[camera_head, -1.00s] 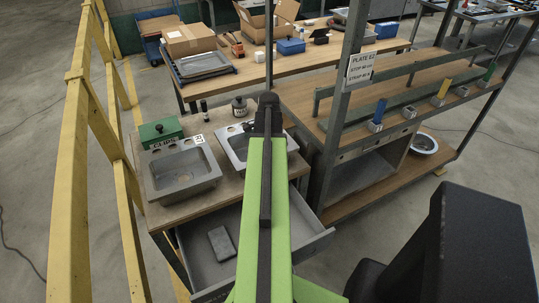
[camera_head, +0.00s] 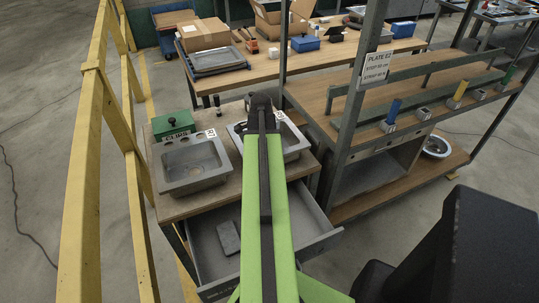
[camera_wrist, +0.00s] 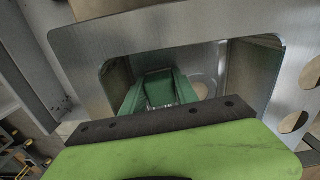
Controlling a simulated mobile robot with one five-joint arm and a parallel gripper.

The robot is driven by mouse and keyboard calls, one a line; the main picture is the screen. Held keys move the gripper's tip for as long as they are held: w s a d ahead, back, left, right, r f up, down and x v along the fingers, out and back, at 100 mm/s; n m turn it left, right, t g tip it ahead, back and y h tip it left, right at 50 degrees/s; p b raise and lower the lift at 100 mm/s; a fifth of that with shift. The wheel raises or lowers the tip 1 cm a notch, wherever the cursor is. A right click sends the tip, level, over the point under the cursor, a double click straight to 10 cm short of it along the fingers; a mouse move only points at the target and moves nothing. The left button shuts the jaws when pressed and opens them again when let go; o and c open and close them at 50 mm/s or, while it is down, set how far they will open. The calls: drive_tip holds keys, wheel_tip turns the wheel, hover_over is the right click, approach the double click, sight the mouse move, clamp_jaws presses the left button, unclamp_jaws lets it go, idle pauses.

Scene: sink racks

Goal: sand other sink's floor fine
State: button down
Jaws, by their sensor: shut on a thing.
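Two grey metal sinks stand side by side on a wooden bench in the head view. The left sink (camera_head: 168,168) is empty and carries a white tag. The right sink (camera_head: 293,150) is partly covered by my light green arm. My black gripper (camera_head: 262,106) is over the right sink there; its fingertips are hidden. In the wrist view a dark green block-like thing (camera_wrist: 160,88) is down inside a metal basin (camera_wrist: 200,50), held by my gripper. Whether it touches the basin floor I cannot tell. A round hole shows beside it.
A green CLIPS box (camera_head: 172,124) stands behind the left sink. An open drawer (camera_head: 205,290) below holds a grey block (camera_head: 228,238). A rack (camera_head: 440,92) at right carries blue, yellow and green pieces. A yellow railing (camera_head: 80,190) runs along the left, a dark post (camera_head: 352,115) at right.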

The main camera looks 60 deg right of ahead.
drive_tip(key=shift+w+a, duration=0.1)
wheel_tip(320, 180, up, 6)
drive_tip(key=p, duration=0.6)
wheel_tip(320, 180, up, 3)
drive_tip(key=p, duration=0.3)
drive_tip(key=shift+r, duration=0.1)
